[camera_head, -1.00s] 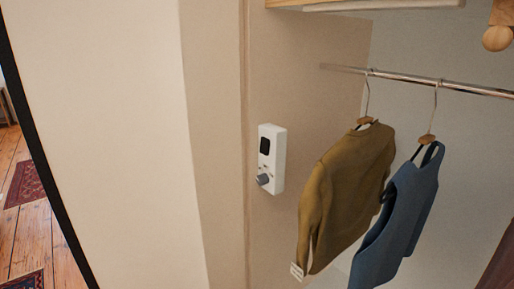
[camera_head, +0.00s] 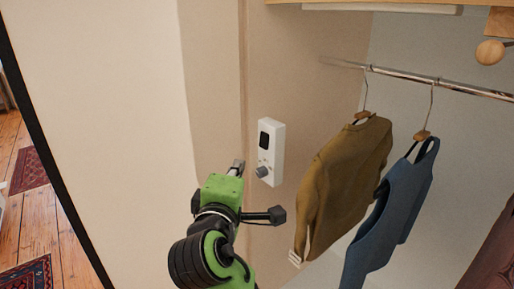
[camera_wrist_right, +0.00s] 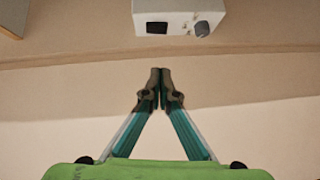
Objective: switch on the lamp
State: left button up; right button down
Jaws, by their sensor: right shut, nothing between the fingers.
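A white box (camera_head: 271,151) with a dark window and a grey round knob (camera_head: 262,172) is fixed to the beige wall. The box (camera_wrist_right: 178,17) also shows at the top of the right wrist view, with its knob (camera_wrist_right: 202,29) at the right. My right gripper (camera_head: 238,166) is just left of the box in the head view, apart from the knob. Its fingertips (camera_wrist_right: 160,75) meet and hold nothing. A pale strip (camera_head: 382,9) runs under the wooden shelf; I cannot tell whether it is the lamp. My left gripper is not in view.
An olive sweater (camera_head: 345,180) and a blue vest (camera_head: 395,215) hang from a metal rail (camera_head: 420,80) right of the box. A round wooden knob (camera_head: 490,52) is at the upper right. A wall edge stands left of the box.

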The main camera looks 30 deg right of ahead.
jog(key=p, duration=0.3)
send_near(259, 143)
jog(key=w, duration=0.4)
jog(key=d, duration=0.2)
jog(key=d+p, duration=0.1)
jog(key=shift+w+d+f, duration=0.2)
jog(key=shift+d+f, duration=0.1)
jog(key=shift+d, duration=0.1)
jog(key=shift+a, duration=0.1)
